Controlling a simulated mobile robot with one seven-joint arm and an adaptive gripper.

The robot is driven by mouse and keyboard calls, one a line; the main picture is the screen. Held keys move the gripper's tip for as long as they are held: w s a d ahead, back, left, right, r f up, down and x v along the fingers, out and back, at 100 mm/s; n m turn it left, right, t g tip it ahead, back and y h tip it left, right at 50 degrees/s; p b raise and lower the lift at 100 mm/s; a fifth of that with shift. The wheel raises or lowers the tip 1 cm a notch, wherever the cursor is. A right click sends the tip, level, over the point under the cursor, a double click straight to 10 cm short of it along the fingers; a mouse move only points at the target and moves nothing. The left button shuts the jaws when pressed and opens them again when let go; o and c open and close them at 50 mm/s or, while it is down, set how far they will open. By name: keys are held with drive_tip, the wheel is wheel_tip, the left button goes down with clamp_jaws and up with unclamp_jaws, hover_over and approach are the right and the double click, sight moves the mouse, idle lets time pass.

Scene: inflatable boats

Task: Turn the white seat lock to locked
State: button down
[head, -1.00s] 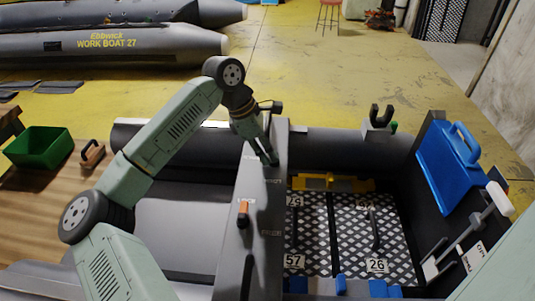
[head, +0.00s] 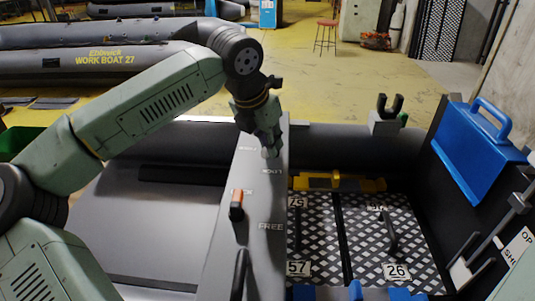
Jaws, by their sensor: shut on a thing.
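My gripper (head: 268,148) reaches down to the far end of the grey seat board (head: 226,255). It is shut on a small pale piece there, which seems to be the white seat lock (head: 269,153). My fingers hide most of it, so its angle cannot be told. Lettering that seems to read LOCK lies just in front of my fingers, with more small lettering to their left. A second lock with an orange tip (head: 237,197) stands nearer on the same board, with FREE lettering to its right.
A black bar handle (head: 239,274) lies on the near part of the board. To the right are a chequered floor with numbered hatches (head: 345,240), a yellow-orange bar (head: 338,183), a blue case (head: 470,150) and a black clip (head: 390,108) on the tube. A green bin (head: 18,142) shows at left.

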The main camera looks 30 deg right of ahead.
drive_tip(key=n+b, duration=0.2)
drive_tip(key=n+t+b, duration=0.1)
drive_tip(key=shift+s+d+f+y, duration=0.15)
drive_tip(key=shift+s+f+y, duration=0.05)
drive_tip(key=shift+s+y, duration=0.1)
drive_tip(key=shift+s+d+r+n+t+y+b, duration=0.1)
drive_tip(key=shift+n+t+y+b, duration=0.15)
drive_tip(key=shift+n+b, duration=0.5)
drive_tip(key=shift+d+r+n+t+y+b, duration=0.1)
drive_tip(key=shift+n+t+y+b, duration=0.15)
drive_tip(key=shift+n+b, duration=0.5)
drive_tip(key=shift+n, duration=0.3)
drive_tip(key=c, duration=1.6)
unclamp_jaws()
drive_tip(key=shift+o, duration=0.2)
drive_tip(key=shift+r, duration=0.1)
drive_tip(key=v, duration=1.2)
